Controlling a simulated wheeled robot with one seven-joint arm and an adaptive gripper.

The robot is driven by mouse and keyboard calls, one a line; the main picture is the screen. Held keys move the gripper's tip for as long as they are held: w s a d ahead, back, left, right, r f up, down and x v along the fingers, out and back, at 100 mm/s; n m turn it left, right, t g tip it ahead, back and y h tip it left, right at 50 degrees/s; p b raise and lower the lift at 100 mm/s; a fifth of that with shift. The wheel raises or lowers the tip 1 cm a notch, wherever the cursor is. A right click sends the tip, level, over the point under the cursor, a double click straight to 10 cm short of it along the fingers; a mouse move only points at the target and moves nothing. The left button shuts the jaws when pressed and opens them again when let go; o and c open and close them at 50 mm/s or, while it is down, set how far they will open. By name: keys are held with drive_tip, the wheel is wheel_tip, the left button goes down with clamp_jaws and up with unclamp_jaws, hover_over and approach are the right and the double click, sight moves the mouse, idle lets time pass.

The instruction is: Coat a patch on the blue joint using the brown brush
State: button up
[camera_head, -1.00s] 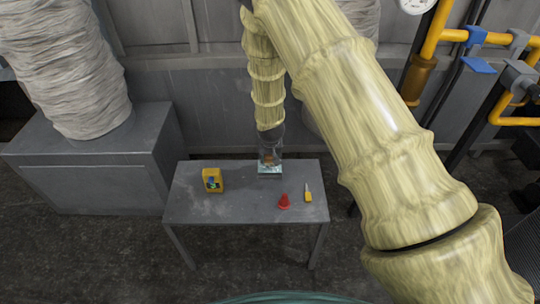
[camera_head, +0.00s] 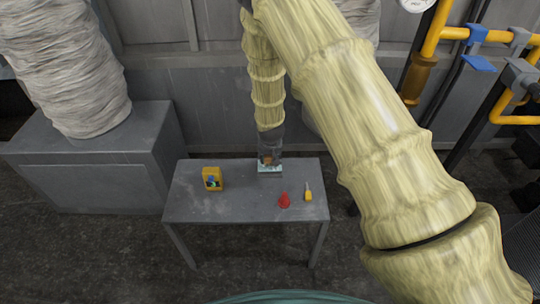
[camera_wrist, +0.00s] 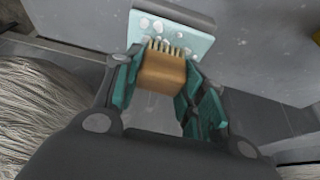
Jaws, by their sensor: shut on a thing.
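My gripper (camera_head: 270,148) is over the back edge of the grey table. In the wrist view its teal fingers (camera_wrist: 158,90) are shut on the brown brush (camera_wrist: 163,74), with the pale bristles pointing away from the palm. The bristles overlap a pale teal pad (camera_wrist: 172,38) with white spots; I cannot tell whether they touch it. In the head view the brush is a small brown patch (camera_head: 267,159) between the fingers, above the pad (camera_head: 270,169). A blue joint (camera_head: 477,35) sits on the yellow pipe at the upper right, far from my gripper.
The grey table (camera_head: 235,205) also bears a yellow device (camera_head: 212,179), a red cone-like object (camera_head: 284,201) and a yellow-handled tool (camera_head: 308,193). A grey cabinet (camera_head: 90,185) with a wrapped column stands at left. Yellow pipes (camera_head: 433,40) run along the right wall.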

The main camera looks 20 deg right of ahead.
drive_tip(key=shift+f, duration=0.6)
idle(0.7)
drive_tip(key=shift+r, duration=0.1)
idle(0.5)
drive_tip(key=shift+r+p, duration=2.2)
drive_tip(key=shift+r, duration=1.25)
